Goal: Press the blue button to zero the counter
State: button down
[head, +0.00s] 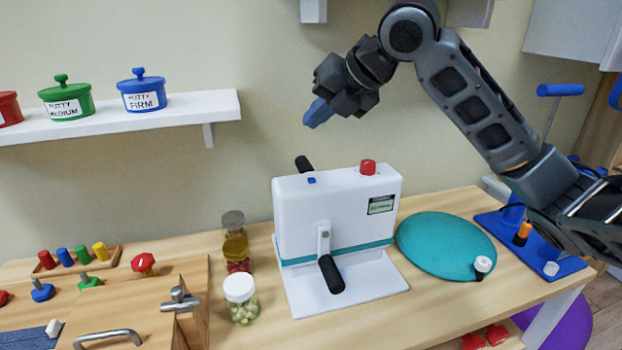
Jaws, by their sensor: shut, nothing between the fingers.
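The counter machine (300,217) is a white box with a teal stripe, standing on a white base plate on the wooden table. A small blue button (312,180) sits on its top, left of a larger red knob (367,167). A small display (381,204) is on its front right; I cannot read it. A black-handled crank (328,262) hangs at the front and another black handle (303,163) shows behind the top. My gripper (312,122) is shut and empty, its blue fingertips pointing down-left in the air above the blue button, clearly apart from it.
Jars (240,289) stand just left of the machine. A teal disc (445,246) and a blue board (545,258) lie to the right. A white wall shelf (190,113) with putty pots (142,93) is at the left.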

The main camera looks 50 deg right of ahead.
jog(key=b, duration=0.5)
send_over(316, 180)
notch_tip(316, 180, down, 8)
jog(key=shift+r, duration=0.2)
jog(key=shift+f+b, duration=0.55)
jog(key=shift+b, duration=0.05)
dwell(1.2)
jog(key=shift+f+b, duration=0.45)
jog(key=shift+b, duration=0.15)
jog(key=shift+f+b, duration=0.45)
jog(key=shift+b, duration=0.1)
dwell(0.6)
jog(key=shift+r, duration=0.15)
jog(key=shift+r+p, duration=0.45)
jog(key=shift+r, duration=0.35)
jog(key=shift+r+p, duration=1.5)
jog(key=shift+r, duration=1)
